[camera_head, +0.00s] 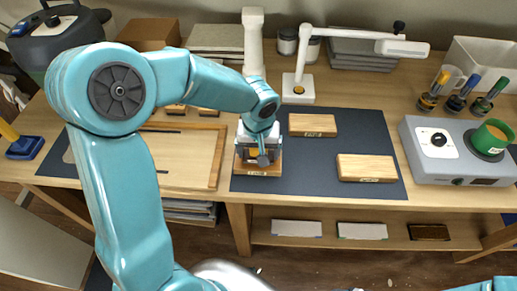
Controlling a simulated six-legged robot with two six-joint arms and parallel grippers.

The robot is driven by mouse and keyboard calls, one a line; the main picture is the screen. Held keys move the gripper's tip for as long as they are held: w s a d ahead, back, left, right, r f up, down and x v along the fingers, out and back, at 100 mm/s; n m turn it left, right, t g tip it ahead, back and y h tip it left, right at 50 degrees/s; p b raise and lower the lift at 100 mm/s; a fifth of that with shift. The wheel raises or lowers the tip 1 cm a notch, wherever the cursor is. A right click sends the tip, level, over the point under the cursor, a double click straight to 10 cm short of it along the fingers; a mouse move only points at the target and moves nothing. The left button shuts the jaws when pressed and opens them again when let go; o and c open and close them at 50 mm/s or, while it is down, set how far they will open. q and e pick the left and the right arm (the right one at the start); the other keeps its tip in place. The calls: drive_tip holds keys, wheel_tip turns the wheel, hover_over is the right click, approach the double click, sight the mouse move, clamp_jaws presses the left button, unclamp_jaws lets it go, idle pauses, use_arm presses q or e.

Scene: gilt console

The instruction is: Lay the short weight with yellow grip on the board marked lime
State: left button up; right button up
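My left gripper (262,158) points down at a small wooden board (258,171) at the left end of the dark mat. Its fingers are small and partly hidden, so I cannot tell whether they are open or hold anything. Two more wooden boards, one at the back (312,125) and one at the front right (365,168), lie bare on the mat. Their labels are too small to read. My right gripper is out of view.
A grey device (440,162) with a green cup (492,137) stands at the right. A white lamp (299,85) stands behind the mat (343,195). A wooden tray (190,172) lies left of my gripper. The mat between the boards is clear.

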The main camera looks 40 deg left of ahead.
use_arm(q)
drive_tip(key=shift+s, duration=0.1)
drive_tip(key=shift+f, duration=0.15)
drive_tip(key=o, duration=0.9)
drive_tip(key=shift+r, duration=0.4)
drive_tip(key=r, duration=0.7)
drive_tip(key=s+r, duration=0.1)
drive_tip(key=r, duration=0.3)
drive_tip(key=shift+s+d+r+p, duration=0.1)
drive_tip(key=shift+d+r+p, duration=0.15)
drive_tip(key=shift+d+p, duration=0.1)
